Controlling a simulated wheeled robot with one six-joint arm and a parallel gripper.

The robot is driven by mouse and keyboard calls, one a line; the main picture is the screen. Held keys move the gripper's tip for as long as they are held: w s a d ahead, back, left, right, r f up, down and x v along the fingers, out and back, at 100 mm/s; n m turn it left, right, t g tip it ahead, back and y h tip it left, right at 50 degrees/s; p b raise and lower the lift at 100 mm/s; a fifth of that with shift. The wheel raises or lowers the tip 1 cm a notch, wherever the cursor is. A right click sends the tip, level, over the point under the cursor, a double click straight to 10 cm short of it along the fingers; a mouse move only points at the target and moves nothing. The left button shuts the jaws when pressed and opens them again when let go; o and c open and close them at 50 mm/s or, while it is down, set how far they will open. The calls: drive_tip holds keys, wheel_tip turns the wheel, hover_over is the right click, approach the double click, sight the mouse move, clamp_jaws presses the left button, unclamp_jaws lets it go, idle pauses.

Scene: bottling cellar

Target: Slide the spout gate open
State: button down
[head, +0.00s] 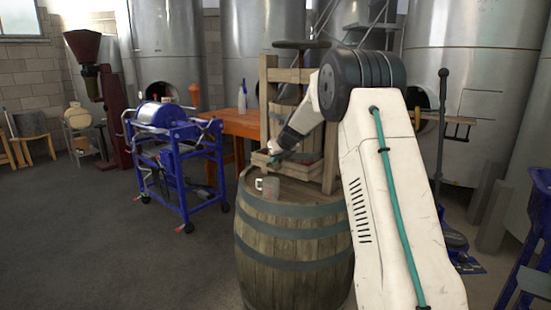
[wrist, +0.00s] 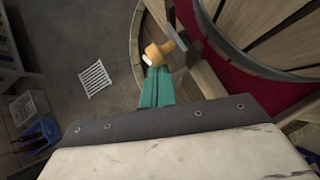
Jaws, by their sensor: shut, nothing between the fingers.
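The wooden press (head: 330,165) stands on the barrel, and my gripper (head: 273,160) is at its front, low by the tray. In the wrist view my teal fingers (wrist: 157,85) are shut and empty. Their tips are close to an orange-brown wooden knob (wrist: 165,50) with a pale end; I cannot tell whether they touch it. The knob is beside a dark grey plate (wrist: 185,38), which looks like the spout gate, at the edge of the press. Red liquid or lining (wrist: 240,65) shows around the basket (wrist: 270,30). In the head view my arm hides part of the press.
A grey mug (head: 268,187) stands on the barrel (head: 290,245), below my gripper. A blue wheeled machine (head: 180,150) and an orange-brown table (head: 238,124) stand to the left. Steel tanks (head: 262,40) line the back. The floor at front left is clear.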

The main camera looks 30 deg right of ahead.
wheel_tip(320, 180, up, 4)
drive_tip(key=shift+f, duration=0.15)
idle(0.3)
drive_tip(key=v, duration=1)
idle(0.3)
